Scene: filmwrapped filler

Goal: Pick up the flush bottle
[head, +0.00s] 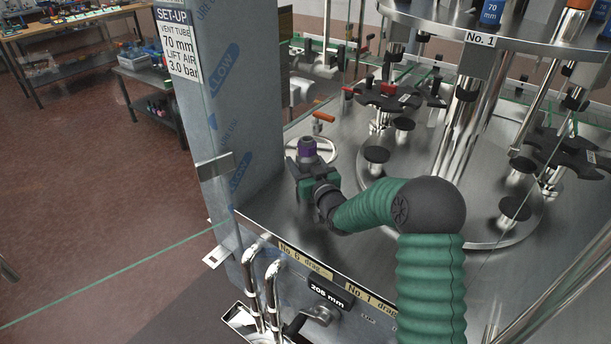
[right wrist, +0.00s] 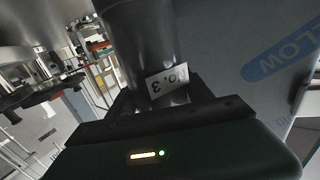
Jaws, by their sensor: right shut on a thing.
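In the right wrist view the bottle is a dark cylinder (right wrist: 145,45) with a white label reading No. 3, close above the gripper body (right wrist: 170,140). I cannot tell whether its base touches the steel deck. My left gripper is not in view.
A metal post (head: 235,110) with a SET-UP sign stands just left of the gripper. The carousel (head: 450,215) with black star-shaped holders is to the right. Bare steel deck (head: 290,205) lies in front.

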